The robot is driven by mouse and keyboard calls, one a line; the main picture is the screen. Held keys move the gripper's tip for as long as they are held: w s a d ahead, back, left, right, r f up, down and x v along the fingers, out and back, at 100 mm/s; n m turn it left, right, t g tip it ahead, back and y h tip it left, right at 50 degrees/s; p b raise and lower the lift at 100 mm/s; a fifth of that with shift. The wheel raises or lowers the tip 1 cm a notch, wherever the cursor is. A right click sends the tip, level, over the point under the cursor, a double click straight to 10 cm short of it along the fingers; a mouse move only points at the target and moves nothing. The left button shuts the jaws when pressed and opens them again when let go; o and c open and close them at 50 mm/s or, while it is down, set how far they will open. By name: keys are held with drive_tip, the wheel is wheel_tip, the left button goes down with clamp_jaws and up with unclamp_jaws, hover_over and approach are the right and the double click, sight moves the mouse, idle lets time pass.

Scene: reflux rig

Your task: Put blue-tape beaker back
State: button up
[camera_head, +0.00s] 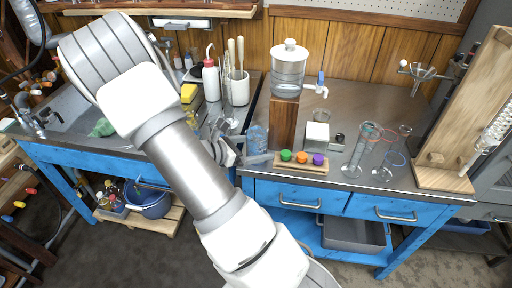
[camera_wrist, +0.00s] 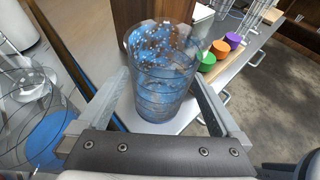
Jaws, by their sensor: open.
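A clear beaker with blue on it (camera_head: 257,138) stands on the bench, left of the wooden block under the water jar. In the wrist view the beaker (camera_wrist: 160,75) is upright, with blue showing through its speckled glass; I cannot make out a separate tape band. My gripper (camera_wrist: 160,98) is open, with one finger on each side of the beaker. I cannot tell whether either finger touches the glass. In the head view my gripper (camera_head: 246,154) is low at the bench's front part, partly hidden by my wrist.
A wooden rack with green, orange and purple caps (camera_head: 301,164) stands right of the beaker. The wooden block (camera_head: 284,122) is close behind it. Glass cylinders (camera_head: 387,158) stand further right. Other glassware (camera_wrist: 30,95) is left in the wrist view. The sink (camera_head: 75,115) is far left.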

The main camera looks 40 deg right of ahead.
drive_tip(key=s+p+v, duration=0.1)
drive_tip(key=p+v, duration=0.2)
drive_tip(key=v, duration=0.9)
drive_tip(key=s+a+r+m+t+y, duration=0.3)
drive_tip(key=s+a+r+m+y, duration=0.3)
drive_tip(key=r, duration=0.4)
drive_tip(key=s+a+r+m+t+y, duration=0.3)
drive_tip(key=s+a+r+m+y, duration=0.3)
drive_tip(key=m, duration=0.5)
wheel_tip(320, 180, up, 4)
drive_tip(key=shift+s+a+f+t+y, duration=0.15)
drive_tip(key=shift+s+t+y, duration=0.25)
drive_tip(key=shift+s+y, duration=0.5)
drive_tip(key=shift+s, duration=0.1)
wheel_tip(320, 180, up, 16)
drive_tip(key=p, duration=1.5)
drive_tip(key=shift+p, duration=0.4)
